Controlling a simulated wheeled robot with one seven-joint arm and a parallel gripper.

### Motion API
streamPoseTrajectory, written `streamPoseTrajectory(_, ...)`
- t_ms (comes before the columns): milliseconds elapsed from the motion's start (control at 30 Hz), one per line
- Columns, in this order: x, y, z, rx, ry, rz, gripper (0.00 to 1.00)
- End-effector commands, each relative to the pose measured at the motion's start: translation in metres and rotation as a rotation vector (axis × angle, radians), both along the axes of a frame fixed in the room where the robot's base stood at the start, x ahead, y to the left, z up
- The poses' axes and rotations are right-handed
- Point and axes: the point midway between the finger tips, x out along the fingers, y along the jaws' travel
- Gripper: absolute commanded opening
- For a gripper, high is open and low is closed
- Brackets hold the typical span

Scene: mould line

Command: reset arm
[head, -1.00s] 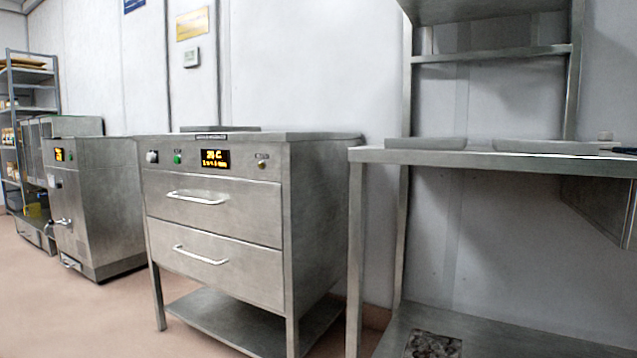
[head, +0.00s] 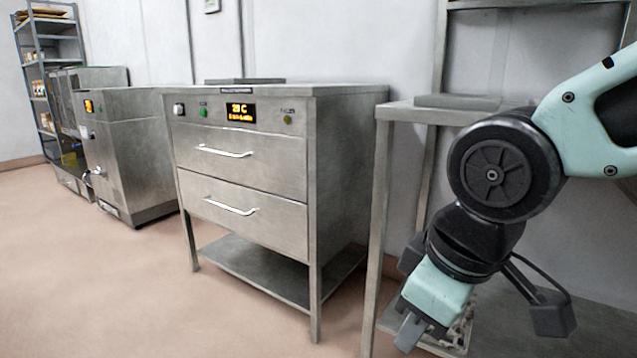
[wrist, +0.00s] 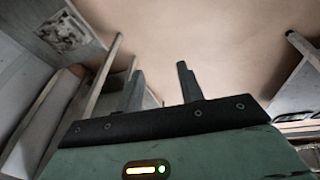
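My gripper (head: 408,335) hangs low at the right of the head view, in front of the steel table, pointing down toward the floor. My mint and black arm reaches in from the right edge. In the wrist view, the two fingers (wrist: 160,88) of my gripper stand apart with bare floor showing between them. Nothing is held. The gripper is open.
A steel two-drawer cabinet (head: 243,175) with a lit display stands left of my gripper, drawers shut. The steel table (head: 400,109) is close behind my arm. A smaller machine (head: 140,150) and shelving (head: 35,75) stand farther left. The left floor is clear.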

Motion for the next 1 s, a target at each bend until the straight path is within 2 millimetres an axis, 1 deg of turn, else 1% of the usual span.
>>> streamPoseTrajectory(33,-0.021,-0.005,-0.017,-0.011,0.067,-0.034,0.38)
streamPoseTrajectory(100,-0.05,-0.013,-0.038,-0.025,0.153,-0.092,0.38)
streamPoseTrajectory(167,-0.074,-0.021,-0.053,-0.042,0.22,-0.141,0.38)
streamPoseTrajectory(200,-0.09,-0.027,-0.063,-0.055,0.264,-0.175,0.38)
streamPoseTrajectory(233,-0.102,-0.032,-0.069,-0.067,0.295,-0.201,0.38)
streamPoseTrajectory(267,-0.097,-0.029,-0.049,-0.058,0.284,-0.199,0.38)
streamPoseTrajectory(300,-0.095,-0.028,-0.037,-0.056,0.279,-0.196,0.38)
streamPoseTrajectory(467,-0.094,-0.028,0.003,-0.056,0.276,-0.193,0.38)
streamPoseTrajectory(567,-0.094,-0.028,0.031,-0.055,0.276,-0.192,0.38)
streamPoseTrajectory(700,-0.093,-0.028,0.076,-0.056,0.275,-0.191,0.38)
streamPoseTrajectory(967,-0.093,-0.028,0.158,-0.055,0.275,-0.19,0.38)
streamPoseTrajectory(1000,-0.093,-0.028,0.171,-0.055,0.275,-0.19,0.38)
